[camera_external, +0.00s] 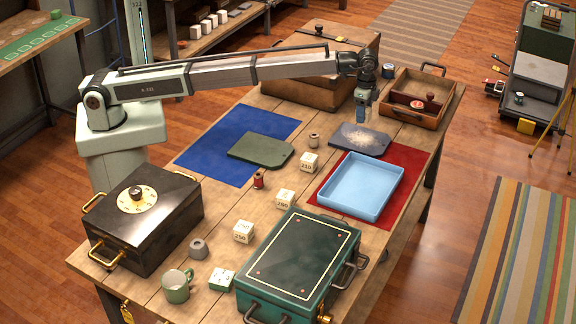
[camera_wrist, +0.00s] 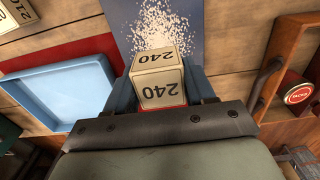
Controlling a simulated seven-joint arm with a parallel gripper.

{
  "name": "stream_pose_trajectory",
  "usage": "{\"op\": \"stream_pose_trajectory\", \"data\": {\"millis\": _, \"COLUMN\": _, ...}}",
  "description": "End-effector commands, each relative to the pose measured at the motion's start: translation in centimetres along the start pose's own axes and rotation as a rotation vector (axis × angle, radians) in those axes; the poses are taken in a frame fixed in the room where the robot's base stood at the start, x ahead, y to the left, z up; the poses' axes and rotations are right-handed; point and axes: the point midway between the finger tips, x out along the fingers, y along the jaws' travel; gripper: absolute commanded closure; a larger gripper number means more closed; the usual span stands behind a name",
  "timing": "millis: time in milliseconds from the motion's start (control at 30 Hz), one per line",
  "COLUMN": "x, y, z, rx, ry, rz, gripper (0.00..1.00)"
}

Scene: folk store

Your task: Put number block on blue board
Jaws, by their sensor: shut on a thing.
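My gripper (camera_external: 363,112) is shut on a cream number block marked 240 (camera_wrist: 158,72), held between its two fingers in the wrist view. In the external view the block is not clearly visible. The dark blue board (camera_external: 347,138) with white speckles lies on the workbench below and nearer the camera than my gripper. It also shows in the wrist view (camera_wrist: 222,22), partly behind the block. The gripper is above the table near the board's far edge. Other number blocks stand on the bench: one marked 210 (camera_external: 309,162), another in the middle (camera_external: 285,199), and one marked 250 (camera_external: 243,232).
A light blue tray (camera_external: 361,187) sits on a red mat (camera_external: 412,163). A wooden tray (camera_external: 412,110) with a stamp is right of my gripper. A dark green board (camera_external: 260,150) lies on a blue mat (camera_external: 215,140).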

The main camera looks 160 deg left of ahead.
Motion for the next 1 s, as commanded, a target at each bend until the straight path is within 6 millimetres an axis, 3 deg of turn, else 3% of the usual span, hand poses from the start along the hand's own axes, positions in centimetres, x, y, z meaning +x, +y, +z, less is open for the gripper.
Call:
{"op": "stream_pose_trajectory", "data": {"millis": 200, "x": 3.6, "y": 0.0, "z": 0.1, "rx": -0.002, "ry": -0.002, "rz": 0.001, "gripper": 0.76}}
{"op": "stream_pose_trajectory", "data": {"millis": 600, "x": 7.3, "y": 0.0, "z": 0.1, "rx": -0.002, "ry": -0.001, "rz": 0.001, "gripper": 0.76}}
{"op": "stream_pose_trajectory", "data": {"millis": 1000, "x": 8.1, "y": 0.0, "z": 0.0, "rx": -0.003, "ry": 0.0, "rz": 0.0, "gripper": 0.76}}
